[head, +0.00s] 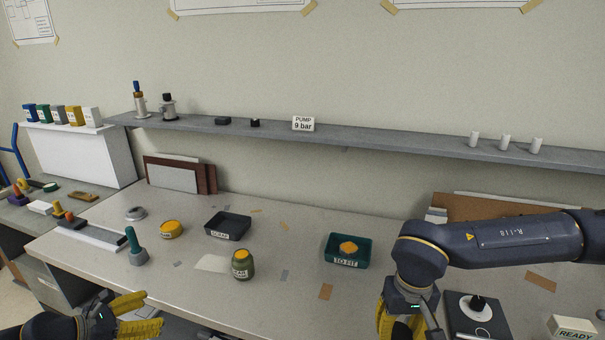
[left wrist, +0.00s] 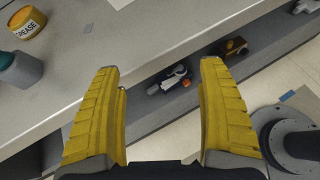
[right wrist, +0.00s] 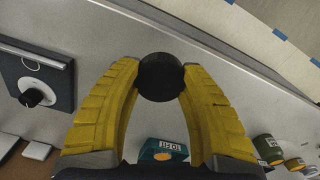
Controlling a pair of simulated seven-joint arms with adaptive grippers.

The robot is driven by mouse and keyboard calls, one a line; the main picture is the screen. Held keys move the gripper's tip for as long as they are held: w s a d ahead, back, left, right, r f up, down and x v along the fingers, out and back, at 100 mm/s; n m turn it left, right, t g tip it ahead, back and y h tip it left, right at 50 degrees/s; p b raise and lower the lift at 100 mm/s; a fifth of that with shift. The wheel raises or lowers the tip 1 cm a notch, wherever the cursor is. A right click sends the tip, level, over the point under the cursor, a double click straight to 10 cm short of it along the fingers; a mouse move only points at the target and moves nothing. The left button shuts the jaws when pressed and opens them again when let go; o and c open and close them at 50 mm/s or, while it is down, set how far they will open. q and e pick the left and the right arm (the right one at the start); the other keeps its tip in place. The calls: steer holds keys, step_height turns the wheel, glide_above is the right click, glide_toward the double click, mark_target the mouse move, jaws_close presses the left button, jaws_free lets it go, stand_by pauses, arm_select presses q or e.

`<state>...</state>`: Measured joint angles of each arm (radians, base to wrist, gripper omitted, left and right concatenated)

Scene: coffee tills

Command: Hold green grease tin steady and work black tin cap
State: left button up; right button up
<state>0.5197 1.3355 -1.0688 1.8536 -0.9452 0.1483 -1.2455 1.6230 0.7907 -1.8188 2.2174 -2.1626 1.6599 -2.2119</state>
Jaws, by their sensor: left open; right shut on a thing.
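The green grease tin (head: 242,267) stands upright near the front edge of the bench, its top showing orange-yellow with no black cap on it. It also shows at the right of the right wrist view (right wrist: 268,149). My right gripper (right wrist: 160,90) is shut on the round black tin cap (right wrist: 160,75). In the head view my right gripper (head: 398,325) is right of the tin and apart from it; the cap is hidden there. My left gripper (head: 150,315) is open and empty, left of the tin and in front of the bench edge; it also shows open in the left wrist view (left wrist: 160,95).
A yellow grease tin (head: 170,231), a green-handled tool (head: 136,250) and a black scrap tray (head: 228,227) stand left of and behind the green tin. A teal "to fit" tray (head: 347,252) is right of it. A black dial box (head: 478,316) is at right.

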mark_target(239, 267)
arm_select(q)
steer(key=w+d+r+m+h, duration=0.1)
steer(key=w+d, duration=0.1)
steer(key=w, duration=0.1)
steer(key=w+d+r+m+g+h, duration=0.1)
steer(key=w+d+r, duration=0.1)
steer(key=d, duration=0.1)
steer(key=w+d+r+m+h, duration=0.1)
steer(key=w+d+m, duration=0.1)
steer(key=w+d, duration=0.1)
steer(key=shift+w+d+r, duration=0.25)
steer(key=shift+w+r, duration=0.05)
steer(key=shift+r, duration=0.1)
steer(key=w+d+r+m+g+h, duration=0.3)
steer(key=w+d+r+m+h, duration=0.15)
steer(key=d, duration=0.35)
steer(key=a+f, duration=0.1)
steer(key=a+f+n+g, duration=0.1)
steer(key=a+f+n+y, duration=0.1)
steer(key=shift+w+a+f+g, duration=0.25)
steer(key=shift+w+f+g, duration=0.05)
steer(key=shift+w+f, duration=0.1)
steer(key=shift+a+f+n, duration=0.3)
steer(key=shift+f+n, duration=0.05)
steer(key=shift+f, duration=0.15)
steer(key=shift+d+f, duration=0.15)
steer(key=shift+x, duration=4.7)
steer(key=c, duration=1.5)
